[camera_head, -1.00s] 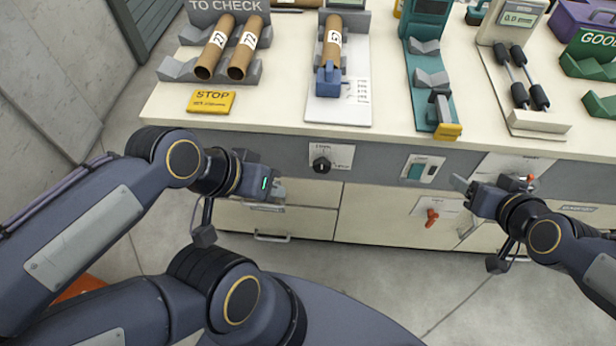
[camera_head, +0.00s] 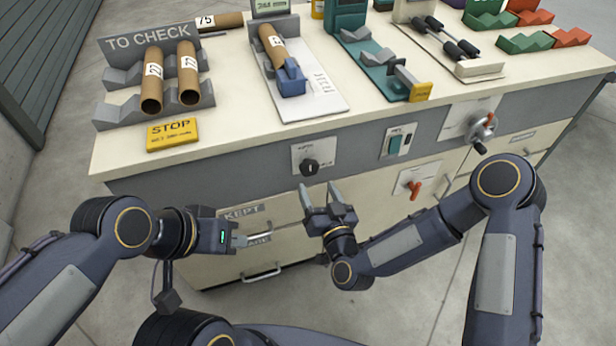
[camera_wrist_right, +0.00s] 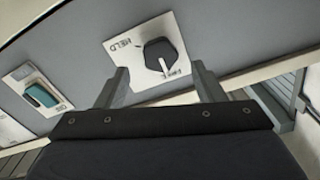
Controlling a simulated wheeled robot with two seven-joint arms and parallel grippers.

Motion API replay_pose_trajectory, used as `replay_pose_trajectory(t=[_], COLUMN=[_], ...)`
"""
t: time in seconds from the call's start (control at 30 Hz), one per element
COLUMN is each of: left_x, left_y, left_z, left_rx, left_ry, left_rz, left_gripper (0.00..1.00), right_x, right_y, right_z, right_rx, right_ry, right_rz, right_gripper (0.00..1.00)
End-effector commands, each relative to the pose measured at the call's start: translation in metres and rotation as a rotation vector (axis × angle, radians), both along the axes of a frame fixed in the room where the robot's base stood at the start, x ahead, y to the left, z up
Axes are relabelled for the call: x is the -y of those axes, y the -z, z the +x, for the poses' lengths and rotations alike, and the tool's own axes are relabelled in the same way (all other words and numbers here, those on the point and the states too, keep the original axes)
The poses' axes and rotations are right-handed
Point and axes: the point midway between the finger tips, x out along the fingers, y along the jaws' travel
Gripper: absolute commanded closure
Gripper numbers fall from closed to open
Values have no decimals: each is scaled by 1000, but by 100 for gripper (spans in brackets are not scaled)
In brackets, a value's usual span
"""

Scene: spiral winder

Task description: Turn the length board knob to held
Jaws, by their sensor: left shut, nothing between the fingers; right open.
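The black length board knob (camera_head: 310,167) sits on a white plate on the grey front panel, below the length board (camera_head: 310,104). The right wrist view shows the knob (camera_wrist_right: 160,54) with its white mark toward the lower right, away from the word HELD at the upper left of the plate (camera_wrist_right: 122,45). My right gripper (camera_head: 320,195) is open and empty, just below and in front of the knob. In the wrist view its fingers (camera_wrist_right: 160,86) are spread to either side below the knob, apart from it. My left gripper (camera_head: 241,241) is shut and empty, in front of the drawers.
A teal rocker switch (camera_head: 396,144), a red-orange lever (camera_head: 413,188) and a metal crank (camera_head: 482,127) are on the front to the right. Drawer handles (camera_head: 262,275) protrude below.

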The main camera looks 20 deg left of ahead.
Motion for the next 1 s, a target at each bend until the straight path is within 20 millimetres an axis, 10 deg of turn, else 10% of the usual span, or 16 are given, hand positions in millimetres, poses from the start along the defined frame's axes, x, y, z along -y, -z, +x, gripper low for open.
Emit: replay_pose_trajectory(t=[0.33, 0.73, 1.0], left_x=[0, 0, 0], left_y=[-2, -2, -2], left_z=[0, 0, 0], left_rx=[0, 0, 0], left_ry=[0, 0, 0], left_rz=[0, 0, 0], left_gripper=[100, 100, 100], right_x=[-30, -36, -35], right_y=[-1, 0, 0], right_z=[44, 52, 52], right_rx=[0, -2, -1], right_ry=[0, -3, -3], right_rz=[0, -1, -1], right_gripper=[38, 38, 72])
